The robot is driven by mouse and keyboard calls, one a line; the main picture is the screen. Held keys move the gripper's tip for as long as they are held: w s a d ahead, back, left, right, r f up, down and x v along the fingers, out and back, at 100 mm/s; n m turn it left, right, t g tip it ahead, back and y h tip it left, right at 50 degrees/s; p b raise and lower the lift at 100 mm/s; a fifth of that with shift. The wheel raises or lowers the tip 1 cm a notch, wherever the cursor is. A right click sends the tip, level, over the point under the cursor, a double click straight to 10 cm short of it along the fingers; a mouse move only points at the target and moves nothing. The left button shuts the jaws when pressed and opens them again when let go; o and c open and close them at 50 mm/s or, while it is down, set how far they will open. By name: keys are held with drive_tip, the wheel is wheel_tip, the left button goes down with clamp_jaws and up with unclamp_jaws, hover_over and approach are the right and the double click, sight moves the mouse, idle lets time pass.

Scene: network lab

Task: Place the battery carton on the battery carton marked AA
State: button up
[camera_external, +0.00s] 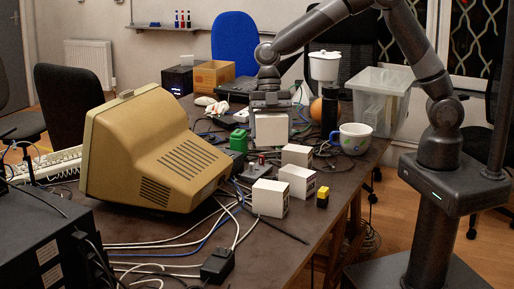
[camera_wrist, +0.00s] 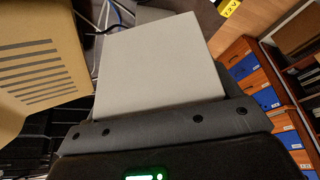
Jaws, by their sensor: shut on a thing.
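My gripper (camera_external: 270,108) is shut on a plain white battery carton (camera_external: 271,131), above the middle of the table. In the wrist view the held carton (camera_wrist: 160,62) fills the centre, directly in front of my gripper. Three similar white cartons stand on the table: one at the back (camera_external: 297,155), one in the middle (camera_external: 298,180) and one at the front (camera_external: 270,198). I cannot read an AA mark on any of them. The held carton is behind and left of the back one, apart from it in the picture.
A beige monitor (camera_external: 160,150) stands left of the cartons. A small yellow-black block (camera_external: 322,197) is right of them; a mug (camera_external: 352,138) and a white-topped grinder (camera_external: 325,68) stand behind. A green block (camera_external: 238,141), cables and a black adapter (camera_external: 217,265) crowd the table.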

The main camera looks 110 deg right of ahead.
sight(279, 112)
drive_tip(key=s, duration=0.1)
drive_tip(key=s+d+r+n, duration=0.1)
drive_tip(key=s+r+n, duration=0.1)
drive_tip(key=shift+d+g, duration=0.25)
drive_tip(key=shift+g, duration=0.15)
drive_tip(key=shift+a+f, duration=0.2)
drive_tip(key=shift+a, duration=0.05)
drive_tip(key=w+a+f, duration=0.1)
drive_tip(key=a+f, duration=0.1)
drive_tip(key=a, duration=0.1)
drive_tip(key=w+a+f, duration=0.2)
drive_tip(key=a, duration=0.1)
drive_tip(key=w+a+f, duration=0.2)
drive_tip(key=a, duration=0.1)
drive_tip(key=shift+w+f, duration=0.2)
drive_tip(key=shift+w, duration=0.05)
drive_tip(key=shift+a+f, duration=0.15)
drive_tip(key=shift+f, duration=1.9)
drive_tip(key=shift+f, duration=0.15)
drive_tip(key=o, duration=1)
drive_tip(key=shift+o, duration=0.2)
